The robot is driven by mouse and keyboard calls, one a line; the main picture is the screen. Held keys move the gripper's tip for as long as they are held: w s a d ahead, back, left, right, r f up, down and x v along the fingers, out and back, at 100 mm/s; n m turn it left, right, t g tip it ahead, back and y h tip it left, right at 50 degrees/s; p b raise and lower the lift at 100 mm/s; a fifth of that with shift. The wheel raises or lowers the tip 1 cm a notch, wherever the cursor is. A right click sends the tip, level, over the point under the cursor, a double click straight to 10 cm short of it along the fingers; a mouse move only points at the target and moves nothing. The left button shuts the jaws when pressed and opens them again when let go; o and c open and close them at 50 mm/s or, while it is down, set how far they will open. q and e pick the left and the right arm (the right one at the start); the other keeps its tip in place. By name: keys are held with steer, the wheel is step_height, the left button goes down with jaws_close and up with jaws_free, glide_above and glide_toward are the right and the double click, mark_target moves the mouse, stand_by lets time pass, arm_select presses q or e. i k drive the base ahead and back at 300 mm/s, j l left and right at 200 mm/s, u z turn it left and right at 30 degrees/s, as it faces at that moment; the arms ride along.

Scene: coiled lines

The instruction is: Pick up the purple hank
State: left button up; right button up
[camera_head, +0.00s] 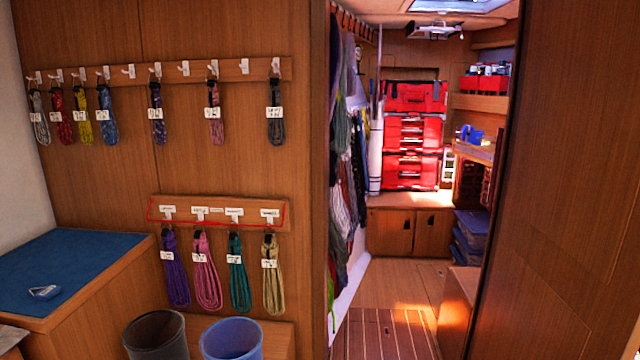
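A purple hank (176,275) hangs at the left end of the lower wooden hook rail (185,215), with a white tag on its upper part. A pink hank (206,275) hangs just to its right, apart from it at the top. A teal hank (239,280) and a tan hank (273,285) hang farther right on the same rail. A dark purplish hank (158,130) with a white tag hangs on the upper rail (205,70). Neither of my grippers shows in the head view.
A dark bin (155,335) and a blue bin (232,338) stand below the lower rail. A doorway at right opens onto red cases (412,135).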

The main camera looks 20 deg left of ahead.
mark_target(155, 113)
steer(key=i+l+u, duration=0.15)
steer(key=i, duration=0.35)
steer(key=i+u, duration=0.15)
steer(key=i, duration=0.3)
steer(key=i+l+u, duration=0.15)
steer(key=i, duration=0.35)
steer(key=i+l+u, duration=0.2)
steer(key=i+l, duration=0.15)
steer(key=i, duration=0.1)
